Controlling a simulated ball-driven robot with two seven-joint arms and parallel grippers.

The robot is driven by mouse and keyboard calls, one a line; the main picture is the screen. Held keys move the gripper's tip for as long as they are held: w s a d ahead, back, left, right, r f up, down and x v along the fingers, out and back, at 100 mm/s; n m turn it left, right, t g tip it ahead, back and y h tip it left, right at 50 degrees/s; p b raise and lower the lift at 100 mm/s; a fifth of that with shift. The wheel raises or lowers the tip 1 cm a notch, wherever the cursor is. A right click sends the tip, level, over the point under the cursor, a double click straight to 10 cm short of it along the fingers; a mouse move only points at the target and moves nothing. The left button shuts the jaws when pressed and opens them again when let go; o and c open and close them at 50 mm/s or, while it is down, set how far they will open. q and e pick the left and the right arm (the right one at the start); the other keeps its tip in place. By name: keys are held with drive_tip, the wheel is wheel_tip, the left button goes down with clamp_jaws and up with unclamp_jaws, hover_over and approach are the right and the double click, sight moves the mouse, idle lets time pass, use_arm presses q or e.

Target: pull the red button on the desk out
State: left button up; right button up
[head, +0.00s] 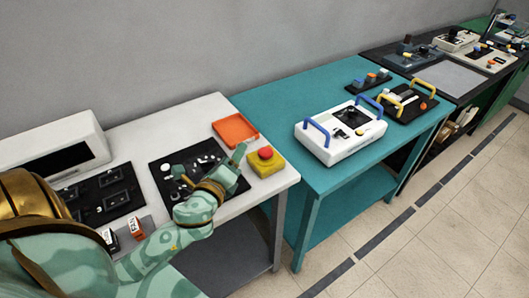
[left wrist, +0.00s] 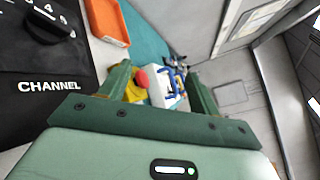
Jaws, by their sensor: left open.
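The red button (head: 265,153) sits on top of a yellow box (head: 267,166) at the right end of the white desk. My left gripper (head: 210,162) is open and empty over the black panel, just left of the yellow box and apart from the button. In the left wrist view the red button (left wrist: 140,77) and part of the yellow box (left wrist: 135,93) show between the open fingers (left wrist: 156,74), nearer the left finger. That finger hides part of the box. My right gripper is not in view.
An orange tray (head: 235,130) lies behind the button on the white desk (head: 209,110). A black panel with small parts (head: 163,168) lies left of the box. A teal table (head: 268,92) to the right holds a white device with blue handles (head: 340,140).

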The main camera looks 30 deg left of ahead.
use_arm(q)
drive_tip(key=w+m+t+h, duration=0.2)
drive_tip(key=w+m+h, duration=0.35)
drive_tip(key=m, duration=0.65)
drive_tip(key=m+h+b, duration=0.2)
drive_tip(key=m+b, duration=0.1)
drive_tip(key=b, duration=0.4)
approach(260, 156)
drive_tip(key=w, duration=0.2)
drive_tip(key=w+d, duration=0.1)
drive_tip(key=w, duration=0.1)
drive_tip(key=shift+w+f, duration=0.1)
drive_tip(key=w, duration=0.2)
drive_tip(key=w+p, duration=0.1)
drive_tip(key=w, duration=0.3)
drive_tip(key=shift+w+d+r+p, duration=0.2)
drive_tip(key=shift+d+r+p, duration=0.1)
drive_tip(key=shift+r, duration=0.05)
drive_tip(key=shift+w+d, duration=0.15)
drive_tip(key=shift+w, duration=0.4)
